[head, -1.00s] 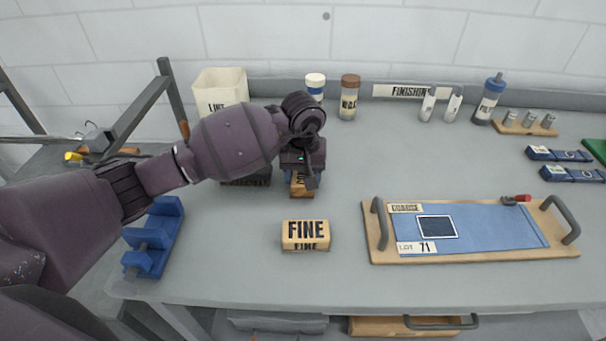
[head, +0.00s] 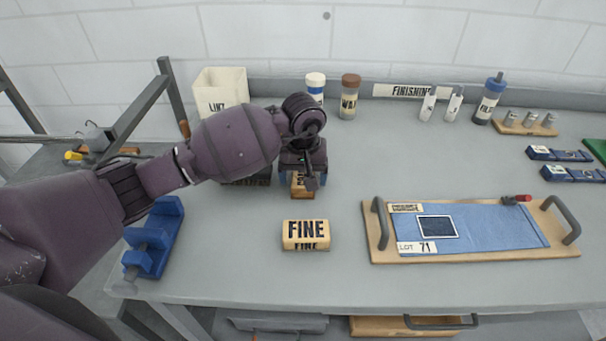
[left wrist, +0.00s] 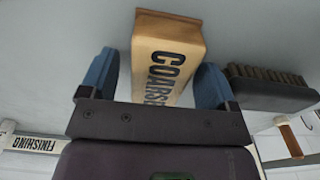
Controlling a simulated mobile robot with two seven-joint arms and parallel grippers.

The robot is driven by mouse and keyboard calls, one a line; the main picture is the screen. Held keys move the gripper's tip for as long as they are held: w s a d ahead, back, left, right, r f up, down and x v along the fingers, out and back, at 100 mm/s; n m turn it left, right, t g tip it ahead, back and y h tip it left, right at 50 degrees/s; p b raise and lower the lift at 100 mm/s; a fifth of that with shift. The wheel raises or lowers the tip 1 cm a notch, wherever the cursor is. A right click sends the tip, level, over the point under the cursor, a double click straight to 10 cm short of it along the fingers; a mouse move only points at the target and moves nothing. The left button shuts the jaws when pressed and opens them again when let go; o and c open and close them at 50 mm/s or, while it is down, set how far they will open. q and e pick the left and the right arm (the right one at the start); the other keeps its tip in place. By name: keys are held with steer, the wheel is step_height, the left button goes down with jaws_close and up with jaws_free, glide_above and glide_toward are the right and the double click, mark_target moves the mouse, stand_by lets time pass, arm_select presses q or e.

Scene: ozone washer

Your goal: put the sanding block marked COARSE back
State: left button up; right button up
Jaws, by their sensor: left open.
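The COARSE sanding block (left wrist: 167,60) is tan with black lettering and lies between the blue fingers of my left gripper (left wrist: 155,85) in the left wrist view. The fingers are open, with a gap on each side of the block. In the head view, my left gripper (head: 303,178) is over the block (head: 302,188), which rests on the bench behind the FINE block (head: 306,235). The gripper hides most of it. My right gripper is out of view.
A dark brush (left wrist: 270,90) lies right beside the gripper in the left wrist view. A LINT bin (head: 222,88) and jars (head: 350,97) stand behind. A wooden board with a blue sheet (head: 490,228) lies to the right. A blue rack (head: 155,240) is at the left edge.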

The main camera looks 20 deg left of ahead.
mark_target(303, 175)
arm_select(q)
step_height(303, 175, up, 12)
steer(key=shift+s, duration=0.25)
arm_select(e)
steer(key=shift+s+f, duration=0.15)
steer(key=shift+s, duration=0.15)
arm_select(q)
steer(key=shift+d, duration=0.1)
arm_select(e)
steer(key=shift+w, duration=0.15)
